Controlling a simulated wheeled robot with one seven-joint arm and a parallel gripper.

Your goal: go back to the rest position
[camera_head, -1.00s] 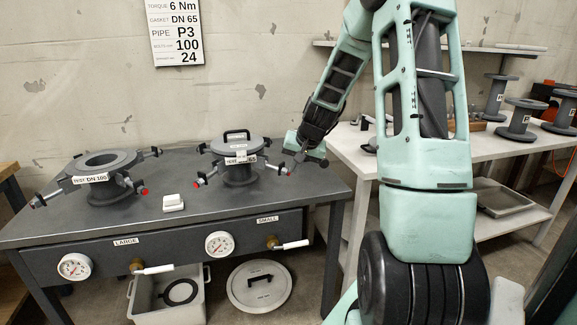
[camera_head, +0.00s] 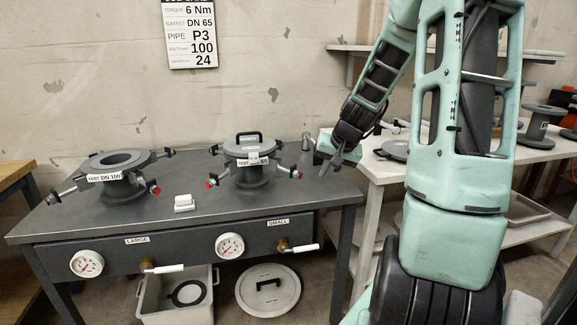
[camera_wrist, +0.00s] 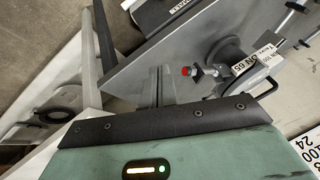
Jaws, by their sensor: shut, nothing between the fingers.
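My gripper (camera_head: 338,160) is shut and empty in the head view, at the right end of the grey test bench, just right of the DN 65 fixture. Its shut fingers also show in the wrist view (camera_wrist: 158,88). The DN 65 test fixture (camera_head: 252,176) carries a round lid with a black handle and red-tipped clamps. It also shows in the wrist view (camera_wrist: 232,62), apart from the fingers. My arm stands upright across the right half of the head view and hides part of the white table.
The grey bench (camera_head: 320,192) also bears the open DN 100 fixture (camera_head: 118,180) and a small white block (camera_head: 184,202). A white table (camera_head: 385,172) stands to the right with spools (camera_head: 540,124). Below the bench are a bin (camera_head: 206,308) and a round lid (camera_head: 268,291).

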